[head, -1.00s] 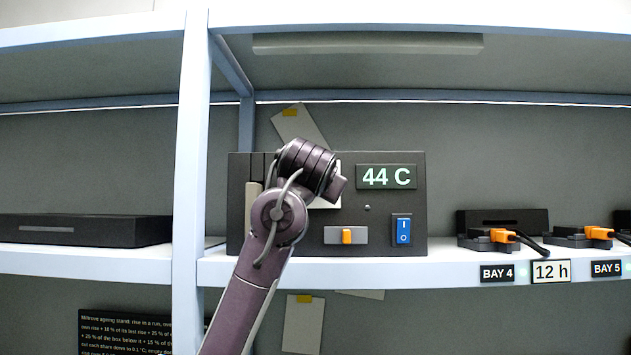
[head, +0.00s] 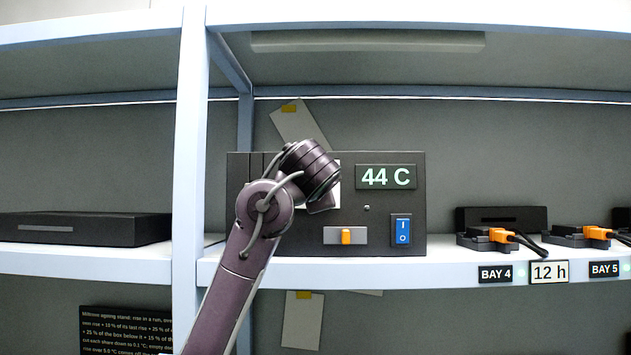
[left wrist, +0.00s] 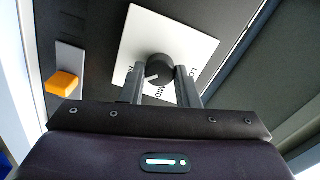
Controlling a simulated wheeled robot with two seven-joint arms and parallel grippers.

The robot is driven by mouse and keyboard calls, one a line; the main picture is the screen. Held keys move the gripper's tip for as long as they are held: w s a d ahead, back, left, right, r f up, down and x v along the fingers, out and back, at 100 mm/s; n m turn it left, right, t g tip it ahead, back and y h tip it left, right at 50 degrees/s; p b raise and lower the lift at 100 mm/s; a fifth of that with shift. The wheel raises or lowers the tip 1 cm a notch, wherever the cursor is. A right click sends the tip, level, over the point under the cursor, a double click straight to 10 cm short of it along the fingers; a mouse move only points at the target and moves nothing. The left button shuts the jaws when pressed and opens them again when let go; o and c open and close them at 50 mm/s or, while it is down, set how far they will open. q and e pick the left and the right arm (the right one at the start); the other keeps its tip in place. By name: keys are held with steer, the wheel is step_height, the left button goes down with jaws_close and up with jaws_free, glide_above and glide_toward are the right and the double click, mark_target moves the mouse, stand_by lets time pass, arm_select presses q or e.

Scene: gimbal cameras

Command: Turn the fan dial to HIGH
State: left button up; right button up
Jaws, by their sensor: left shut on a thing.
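The fan dial (left wrist: 160,66) is a round black knob on a white label plate (left wrist: 186,45) in the left wrist view. Its white pointer mark angles to the lower left, toward the partly covered "H" lettering; "LO" and "MD"-like letters show at the right and below. My left gripper (left wrist: 161,73) has one finger on each side of the knob and is shut on it. In the head view my left wrist covers the dial and most of the plate (head: 333,190) on the black control box (head: 385,160). My right gripper is not in view.
The box carries a "44 C" display (head: 386,177), an orange slider (head: 346,236) and a blue rocker switch (head: 401,230). A shelf upright (head: 190,180) stands left of my arm. Orange-plugged bays (head: 500,235) sit to the right.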

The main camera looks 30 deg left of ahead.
arm_select(q)
steer(key=shift+m, duration=0.3)
steer(key=o, duration=1)
steer(key=shift+c, duration=0.2)
steer(key=b+v, duration=0.4)
steer(key=v, duration=0.3)
steer(key=shift+s+d, duration=0.2)
steer(key=shift+s, duration=0.15)
steer(key=shift+f, duration=0.1)
